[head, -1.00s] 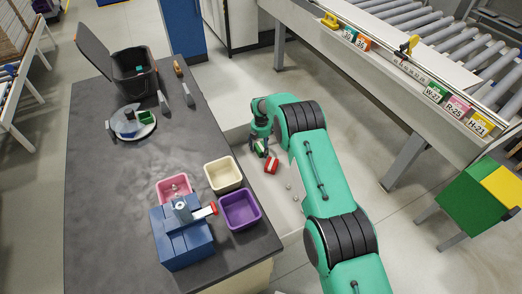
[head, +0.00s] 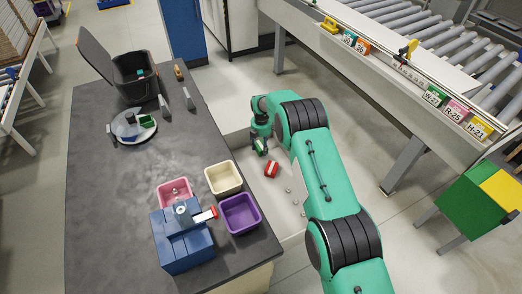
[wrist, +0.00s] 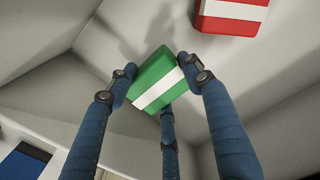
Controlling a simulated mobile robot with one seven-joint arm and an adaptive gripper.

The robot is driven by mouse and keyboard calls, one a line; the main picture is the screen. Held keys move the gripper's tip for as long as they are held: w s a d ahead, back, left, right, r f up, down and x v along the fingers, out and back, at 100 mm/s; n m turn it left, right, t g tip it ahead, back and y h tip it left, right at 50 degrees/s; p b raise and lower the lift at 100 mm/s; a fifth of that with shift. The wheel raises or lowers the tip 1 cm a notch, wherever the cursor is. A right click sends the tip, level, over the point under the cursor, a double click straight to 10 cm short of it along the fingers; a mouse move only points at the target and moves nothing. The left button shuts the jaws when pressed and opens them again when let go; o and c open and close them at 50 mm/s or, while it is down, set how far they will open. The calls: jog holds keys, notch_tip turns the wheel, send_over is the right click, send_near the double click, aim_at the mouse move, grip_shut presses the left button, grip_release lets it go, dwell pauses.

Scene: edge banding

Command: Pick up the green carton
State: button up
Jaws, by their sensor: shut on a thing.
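The green carton (wrist: 153,68) has a white band and sits tilted between the fingers of my gripper (wrist: 158,80) in the wrist view. The fingers press on it from the left, the right and below, and my gripper is shut on it. In the head view my gripper (head: 260,144) is beyond the dark table's right edge. The green carton (head: 260,148) shows there only as a small, partly covered patch. It seems held above the pale surface below, with a shadow beside it in the wrist view.
A red carton with a white band (head: 271,170) lies close to my gripper; it also shows in the wrist view (wrist: 232,16). The dark table (head: 110,200) holds bins, a round tray and a blue device. A roller conveyor (head: 420,60) stands at right.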

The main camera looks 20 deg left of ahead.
aim_at(261, 145)
jog(key=shift+r+p, duration=0.55)
jog(key=shift+r, duration=2.6)
